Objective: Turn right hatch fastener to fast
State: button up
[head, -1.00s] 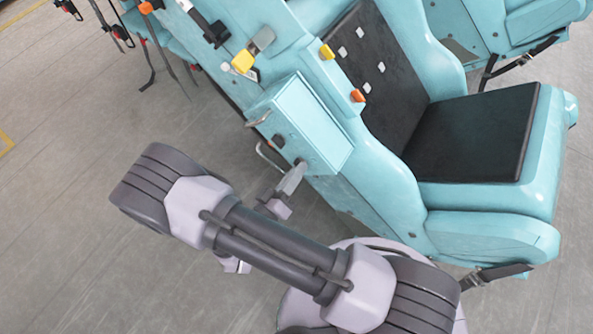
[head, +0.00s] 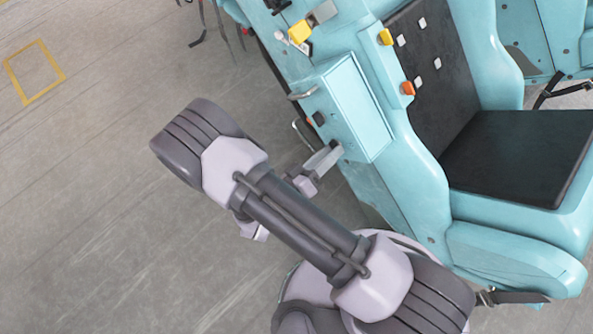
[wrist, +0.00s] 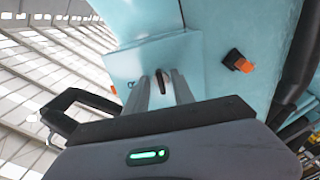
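My gripper (head: 335,147) is at the lower side of the turquoise car's box-shaped housing (head: 352,104), very near its panel. In the wrist view, the two grey fingers of my gripper (wrist: 165,78) stand apart. A small dark upright fastener (wrist: 161,82) shows in the gap between them, on the light blue panel (wrist: 128,63). I see space beside it and cannot tell any contact. In the head view my fingers hide this fastener. A dark knob (head: 319,118) sits higher on the same side of the housing.
A bent handle (head: 302,132) sticks out beside the dark knob. A yellow knob (head: 299,32) and an orange one (head: 408,88) are on the car. An orange knob (wrist: 237,61) is right of my fingers in the wrist view. The grey floor at left is clear.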

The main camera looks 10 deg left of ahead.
jog(key=p+v, duration=0.2)
jog(key=v, duration=1.5)
jog(key=shift+r+p, duration=0.15)
jog(key=shift+p, duration=0.15)
jog(key=shift+a, duration=0.1)
jog(key=w+d+r+m+g+y, duration=0.1)
jog(key=d+r+m+g+y, duration=0.1)
jog(key=d+r, duration=0.4)
jog(key=d+r+m+g+y, duration=0.2)
jog(key=d+r+g+y, duration=0.2)
jog(key=r, duration=1.1)
jog(key=w+d+r+m+g+y, duration=0.1)
jog(key=d+r+m+g+y, duration=0.1)
jog(key=d+r+y, duration=0.5)
notch_tip(320, 180, up, 4)
jog(key=shift+w+d+f+m+g, duration=0.15)
jog(key=shift+w+d+m+g, duration=0.15)
jog(key=shift+g, duration=0.1)
